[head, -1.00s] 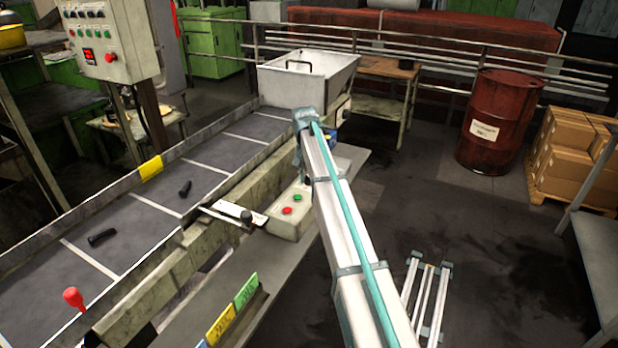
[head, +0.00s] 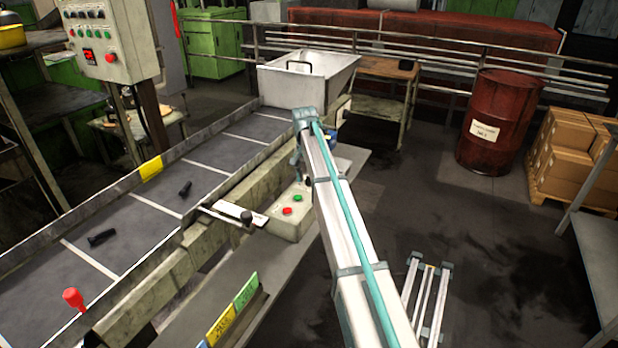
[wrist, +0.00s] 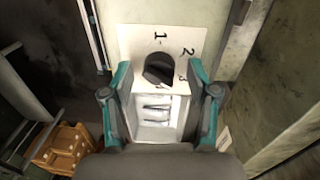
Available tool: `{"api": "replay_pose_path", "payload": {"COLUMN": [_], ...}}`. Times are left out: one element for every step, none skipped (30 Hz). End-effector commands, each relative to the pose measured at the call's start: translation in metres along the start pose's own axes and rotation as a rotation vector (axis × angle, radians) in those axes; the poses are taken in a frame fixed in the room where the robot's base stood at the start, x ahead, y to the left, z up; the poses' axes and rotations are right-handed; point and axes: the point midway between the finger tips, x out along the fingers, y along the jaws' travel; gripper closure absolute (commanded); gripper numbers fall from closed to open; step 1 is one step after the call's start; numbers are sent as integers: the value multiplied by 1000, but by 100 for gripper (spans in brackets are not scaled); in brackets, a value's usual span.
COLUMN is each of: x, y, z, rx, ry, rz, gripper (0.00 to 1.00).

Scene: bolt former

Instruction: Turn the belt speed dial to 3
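The belt speed dial (wrist: 160,69) is a dark round knob on a white plate (wrist: 128,38) marked 1, 2 and 3, seen in the wrist view. The 1 is above the knob, and the 2 and 3 run down its right side. The knob's pointer is too dark to read. My gripper (wrist: 158,75) is open, with one finger to the left and one to the right of the dial. I see a gap on both sides and no clear contact. In the head view my arm hides the dial and most of the gripper.
A control box (head: 290,222) with red and green buttons stands left of my arm. The conveyor belt (head: 150,215) carries dark bolts and leads to a white bin (head: 305,82).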

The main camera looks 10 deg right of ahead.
Motion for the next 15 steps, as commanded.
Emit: {"api": "replay_pose_path", "payload": {"x": [0, 0, 0, 0, 0, 0, -1, -2, -4, -6, -9, -14, -18, -22, -28], "y": [0, 0, 0, 0, 0, 0, 0, 0, 0, 0, 0, 0, 0, 0, 0], "z": [0, 0, 0, 0, 0, 0, 0, 0, 0, -1, -1, -1, -1, -1, -1], "rx": [0, 0, 0, 0, 0, 0, 0, 0, 0, 0, 0, 0, 0, 0, 0], "ry": [0, 0, 0, 1, 1, 1, 1, 1, 1, 1, 1, 2, 2, 2, 3], "rz": [0, 0, 0, 0, 0, 0, 0, 0, 0, 0, -1, -1, -1, -1, -1], "gripper": [41, 41, 41, 41, 41, 41, 41, 41, 41, 41, 41, 41, 41, 41, 41]}}
